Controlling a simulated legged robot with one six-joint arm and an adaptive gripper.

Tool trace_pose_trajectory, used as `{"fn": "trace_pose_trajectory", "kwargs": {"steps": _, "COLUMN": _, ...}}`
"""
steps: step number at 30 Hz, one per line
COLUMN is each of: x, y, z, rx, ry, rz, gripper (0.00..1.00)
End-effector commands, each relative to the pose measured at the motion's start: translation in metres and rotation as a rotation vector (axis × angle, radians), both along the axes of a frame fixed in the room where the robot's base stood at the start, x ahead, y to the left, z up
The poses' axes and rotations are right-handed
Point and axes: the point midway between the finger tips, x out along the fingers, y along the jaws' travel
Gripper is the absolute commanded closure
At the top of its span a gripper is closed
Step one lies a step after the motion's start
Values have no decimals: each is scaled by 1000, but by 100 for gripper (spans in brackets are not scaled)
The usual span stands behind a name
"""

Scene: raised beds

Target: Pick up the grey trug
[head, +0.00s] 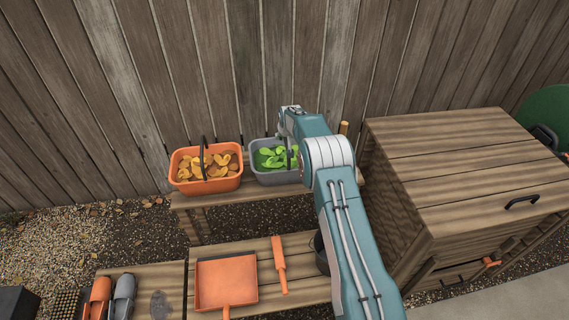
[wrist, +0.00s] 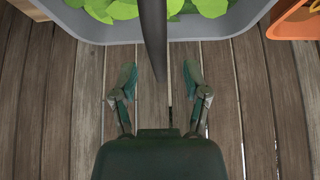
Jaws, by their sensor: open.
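The grey trug (head: 275,178) stands on the raised wooden bench by the fence and holds green leaves. In the wrist view its grey rim (wrist: 100,37) crosses the top. Its dark arched handle (wrist: 154,40) reaches down the picture toward the space between my fingertips. My gripper (wrist: 160,72) is open, with one finger on each side of the handle's line and nothing held. Whether the handle lies at fingertip depth is hard to tell.
An orange trug (head: 206,184) with orange and brown leaves stands just left; its edge shows in the wrist view (wrist: 295,22). A wooden cabinet (head: 460,150) stands right. An orange dustpan (head: 226,281) and an orange hand tool (head: 279,265) lie on the lower bench.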

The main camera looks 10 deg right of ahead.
Motion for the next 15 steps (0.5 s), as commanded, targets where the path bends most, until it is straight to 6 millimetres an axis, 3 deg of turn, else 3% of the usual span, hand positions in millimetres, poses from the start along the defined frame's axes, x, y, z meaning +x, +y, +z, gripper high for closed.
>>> {"fn": "trace_pose_trajectory", "kwargs": {"steps": 6, "x": 11, "y": 0, "z": -17, "rx": 0, "ry": -1, "rz": -1, "gripper": 40}}
{"fn": "trace_pose_trajectory", "kwargs": {"steps": 15, "x": 12, "y": 0, "z": -19, "rx": 0, "ry": -1, "rz": -1, "gripper": 40}}
